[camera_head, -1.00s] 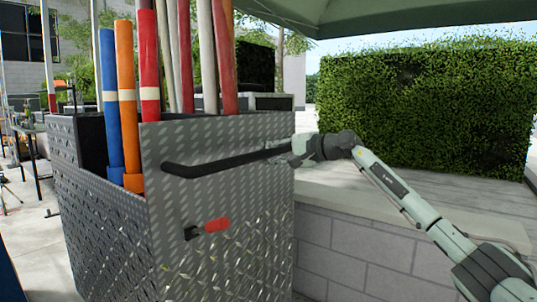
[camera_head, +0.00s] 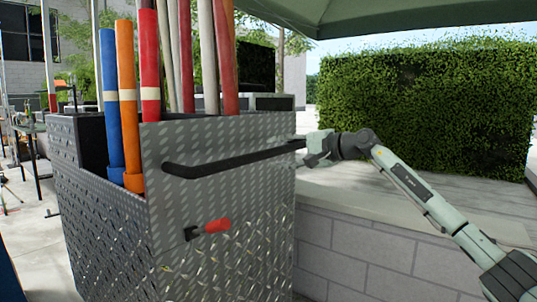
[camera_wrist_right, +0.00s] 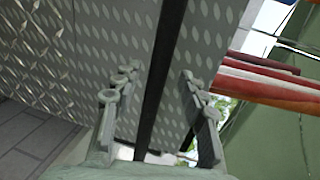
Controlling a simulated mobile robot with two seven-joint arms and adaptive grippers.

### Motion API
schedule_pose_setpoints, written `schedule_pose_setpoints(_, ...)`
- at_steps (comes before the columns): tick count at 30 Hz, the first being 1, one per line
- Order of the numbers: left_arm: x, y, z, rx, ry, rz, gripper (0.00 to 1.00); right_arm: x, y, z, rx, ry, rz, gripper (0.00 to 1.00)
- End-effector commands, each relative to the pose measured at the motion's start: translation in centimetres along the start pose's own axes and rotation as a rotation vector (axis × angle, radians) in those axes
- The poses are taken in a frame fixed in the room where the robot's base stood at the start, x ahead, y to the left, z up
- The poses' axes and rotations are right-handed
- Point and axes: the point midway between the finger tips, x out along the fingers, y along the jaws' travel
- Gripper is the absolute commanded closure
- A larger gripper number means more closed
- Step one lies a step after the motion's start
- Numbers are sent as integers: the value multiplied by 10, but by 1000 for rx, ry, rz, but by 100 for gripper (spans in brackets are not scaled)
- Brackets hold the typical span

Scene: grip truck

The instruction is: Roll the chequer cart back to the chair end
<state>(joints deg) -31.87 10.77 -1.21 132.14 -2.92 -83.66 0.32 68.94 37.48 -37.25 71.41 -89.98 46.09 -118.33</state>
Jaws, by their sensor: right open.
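The chequer cart (camera_head: 205,205), a box of diamond-plate metal, stands upright in the left half of the head view. A black push bar (camera_head: 235,160) runs across its near face, with a red-handled latch (camera_head: 209,228) below. My right gripper (camera_head: 308,150) is at the bar's right end, by the cart's right edge. In the right wrist view the open fingers (camera_wrist_right: 160,95) stand on either side of the bar (camera_wrist_right: 165,80), apart from it. The cart's wheels are out of view. My left gripper is not in view.
Several coloured poles (camera_head: 126,95) stand up out of the cart. A low block wall (camera_head: 380,250) with a pale top runs close along the cart's right side. A hedge (camera_head: 430,105) stands behind it. Paved floor (camera_head: 25,225) shows at the left, with a table (camera_head: 30,128) farther back.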

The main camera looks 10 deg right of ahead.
Motion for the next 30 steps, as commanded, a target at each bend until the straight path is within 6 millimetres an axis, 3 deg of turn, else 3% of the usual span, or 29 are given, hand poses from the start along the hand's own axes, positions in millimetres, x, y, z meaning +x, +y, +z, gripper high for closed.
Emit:
schedule_pose_setpoints(6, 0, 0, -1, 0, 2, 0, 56, -48, 0, 0, -2, 2, 1, 58)
schedule_pose_setpoints(12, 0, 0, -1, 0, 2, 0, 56, -73, 0, 0, 0, 0, -1, 58)
schedule_pose_setpoints(30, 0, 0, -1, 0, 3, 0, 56, -74, 2, 5, 33, -13, -16, 58)
